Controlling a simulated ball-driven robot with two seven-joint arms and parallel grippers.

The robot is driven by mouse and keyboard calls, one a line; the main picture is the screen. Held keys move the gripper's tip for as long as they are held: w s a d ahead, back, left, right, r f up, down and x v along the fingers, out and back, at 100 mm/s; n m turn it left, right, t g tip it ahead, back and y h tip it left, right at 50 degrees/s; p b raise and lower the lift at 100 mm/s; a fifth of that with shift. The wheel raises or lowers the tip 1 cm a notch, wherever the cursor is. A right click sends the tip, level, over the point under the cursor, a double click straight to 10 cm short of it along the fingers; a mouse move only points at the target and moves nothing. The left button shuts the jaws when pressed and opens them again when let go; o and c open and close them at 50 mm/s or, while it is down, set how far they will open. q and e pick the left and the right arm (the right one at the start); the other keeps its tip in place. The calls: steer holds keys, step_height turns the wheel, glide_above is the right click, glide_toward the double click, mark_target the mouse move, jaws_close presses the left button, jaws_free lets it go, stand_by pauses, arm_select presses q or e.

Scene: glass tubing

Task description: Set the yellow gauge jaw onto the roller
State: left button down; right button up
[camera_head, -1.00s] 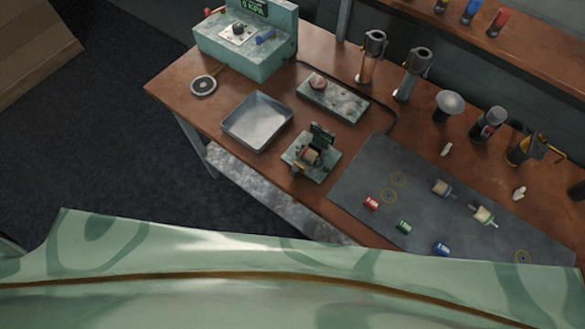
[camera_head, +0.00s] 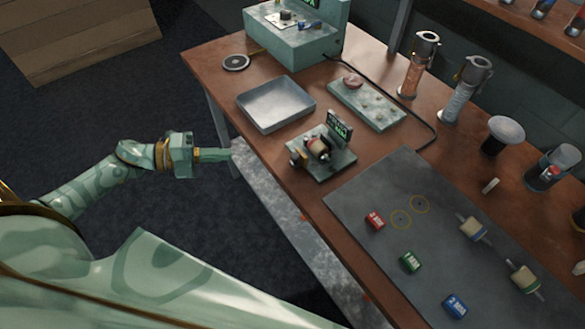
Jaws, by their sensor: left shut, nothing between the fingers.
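A small gauge device (camera_head: 336,165) with a green base and an upright display stands near the table's front edge. A pale roller with dark red parts (camera_head: 318,147) sits on it. A small brownish-yellow part (camera_head: 297,158) is at its left end; I cannot tell for sure whether this is the yellow gauge jaw, or whether it touches the roller. My left gripper (camera_head: 226,154) is shut and empty, left of the device and apart from it, just off the table's front edge. My right gripper is not in view.
A metal tray (camera_head: 276,105) lies behind the device. A grey mat (camera_head: 370,190) to the right holds red (camera_head: 374,221), green (camera_head: 410,262) and blue (camera_head: 454,306) blocks and two spools (camera_head: 472,228). Tall cylinders (camera_head: 418,65) stand at the back. Bare wood lies left of the device.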

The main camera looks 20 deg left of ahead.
arm_select(q)
glide_toward(297, 159)
steer(key=shift+m+h, duration=0.3)
steer(key=shift+m, duration=0.1)
steer(key=w+d, duration=0.1)
steer(key=w+d+f, duration=0.1)
steer(key=w+d, duration=0.1)
steer(key=w, duration=0.1)
steer(key=shift+d+f, duration=0.25)
steer(key=shift+d, duration=0.05)
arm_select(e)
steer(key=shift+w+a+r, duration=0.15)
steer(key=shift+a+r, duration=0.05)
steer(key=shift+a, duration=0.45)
arm_select(q)
steer(key=w, duration=0.1)
steer(key=w+d, duration=0.1)
steer(key=w, duration=0.1)
steer(key=shift+d+b, duration=0.3)
steer(key=shift+b, duration=0.05)
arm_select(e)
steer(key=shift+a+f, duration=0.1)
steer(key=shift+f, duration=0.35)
arm_select(q)
steer(key=shift+r, duration=0.1)
